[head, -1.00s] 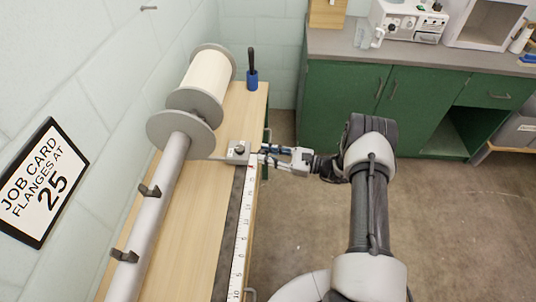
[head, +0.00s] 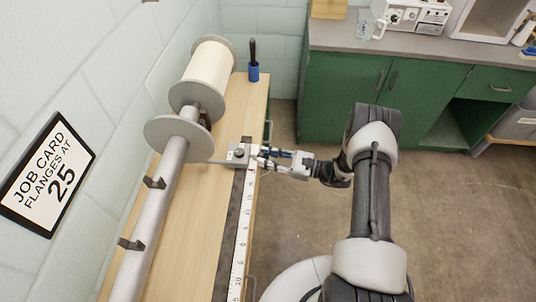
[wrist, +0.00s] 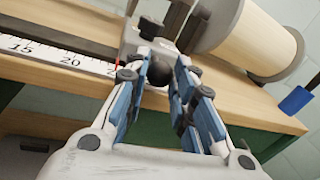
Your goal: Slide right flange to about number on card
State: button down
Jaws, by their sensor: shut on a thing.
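The right flange (head: 179,137), a grey disc on the grey beam tube (head: 155,215), is joined by a thin arm to a metal slider block (head: 237,154) on the scale rail. My gripper (head: 256,155) is shut on the slider's dark knob (wrist: 160,73). The white scale (head: 238,240) runs along the bench edge; in the wrist view 15 and 20 are readable. A red pointer line (wrist: 117,65) lies past 20, by a number starting with 2, partly hidden by my finger. The job card (head: 48,175) on the wall reads "FLANGES AT 25".
A cream spool (head: 208,66) with grey end discs sits beyond the flange. Dark brackets (head: 153,183) stand along the tube. Green cabinets (head: 345,100) lie beyond open floor.

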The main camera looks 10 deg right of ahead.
jog(key=c, duration=1.3)
grip_release()
jog(key=shift+c, duration=0.2)
jog(key=shift+d, duration=0.1)
jog(key=v, duration=1.2)
jog(key=s+a+r+n+g+h, duration=0.35)
jog(key=a+r+n+g, duration=0.2)
jog(key=r, duration=0.55)
jog(key=s+a+r+n+g+h, duration=0.2)
jog(key=s+a+r+n+g, duration=0.3)
jog(key=r, duration=0.6)
jog(key=s+r+n+t+h, duration=0.3)
jog(key=s+r+n+h, duration=0.2)
jog(key=s, duration=0.3)
jog(key=s+r+n+t+h, duration=0.3)
jog(key=s+r+n+h, duration=0.2)
jog(key=s, duration=0.3)
jog(key=shift+d+r+n, duration=0.35)
jog(key=shift+n, duration=0.2)
